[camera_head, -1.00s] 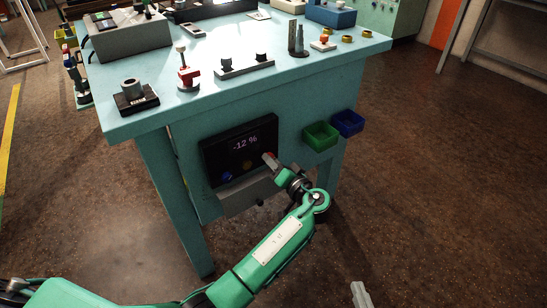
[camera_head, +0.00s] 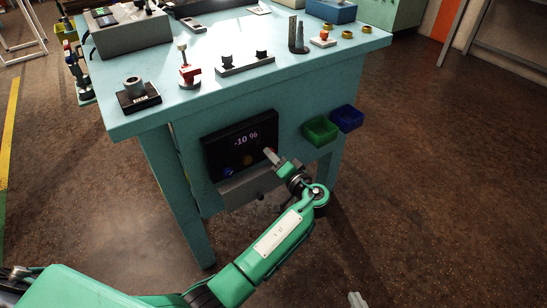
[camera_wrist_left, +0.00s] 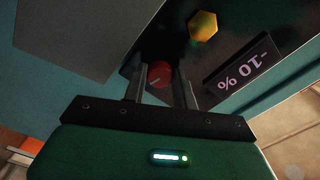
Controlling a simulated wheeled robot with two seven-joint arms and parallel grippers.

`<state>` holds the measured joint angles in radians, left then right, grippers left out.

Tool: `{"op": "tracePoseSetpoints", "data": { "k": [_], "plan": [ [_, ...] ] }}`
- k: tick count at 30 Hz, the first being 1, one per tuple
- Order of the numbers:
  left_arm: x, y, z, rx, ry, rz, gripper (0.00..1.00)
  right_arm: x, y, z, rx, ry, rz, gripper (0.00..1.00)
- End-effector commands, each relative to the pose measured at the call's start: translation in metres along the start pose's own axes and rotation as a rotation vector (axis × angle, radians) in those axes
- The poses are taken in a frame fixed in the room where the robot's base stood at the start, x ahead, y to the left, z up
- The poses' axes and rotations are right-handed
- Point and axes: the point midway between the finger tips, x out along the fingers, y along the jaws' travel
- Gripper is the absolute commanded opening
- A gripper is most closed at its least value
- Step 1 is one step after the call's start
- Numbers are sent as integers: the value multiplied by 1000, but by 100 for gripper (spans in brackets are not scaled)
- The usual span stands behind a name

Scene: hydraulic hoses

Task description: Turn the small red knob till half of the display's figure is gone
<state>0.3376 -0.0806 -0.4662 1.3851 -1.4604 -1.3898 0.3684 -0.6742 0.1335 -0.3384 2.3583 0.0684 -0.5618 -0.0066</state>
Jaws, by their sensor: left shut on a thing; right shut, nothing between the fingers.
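The small red knob (camera_wrist_left: 160,74) sits on the black front panel (camera_head: 213,150) of the bench, between my left gripper's two fingers in the left wrist view. My left gripper (camera_head: 269,153) is shut on this knob, which its fingers mostly hide in the head view. The display (camera_head: 246,138) reads -10 %. It shows upside down in the left wrist view (camera_wrist_left: 243,76). The tip of my right gripper (camera_head: 357,299) shows at the bottom edge of the head view, away from the bench and shut on nothing.
A yellow knob (camera_wrist_left: 203,26) and a blue knob (camera_head: 229,172) sit on the same panel. A grey box (camera_head: 240,188) juts out below it. Green (camera_head: 320,131) and blue (camera_head: 347,118) bins hang to the right. The floor at right is clear.

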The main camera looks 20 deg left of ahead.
Motion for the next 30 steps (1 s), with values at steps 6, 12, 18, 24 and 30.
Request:
{"op": "tracePoseSetpoints", "data": {
  "k": [6, 12, 18, 24, 30],
  "plan": [
    [0, -1, -1, -2, 3, 0, 50, 0, 0, 0, 0, 0, 0, 0],
    [0, 0, -1, -2, 2, 0, 50, 0, 0, 0, 0, 1, 0, 0],
    [-14, 0, -1, -1, 3, 1, 50, 0, 0, 1, 0, -8, 0, 0],
    [-46, 0, -1, -2, 3, 3, 50, -2, 2, 2, -2, -28, 6, 0],
    [-72, 0, -1, -2, 3, 1, 50, -3, 6, 1, -5, -43, 16, 0]
  ]
}}
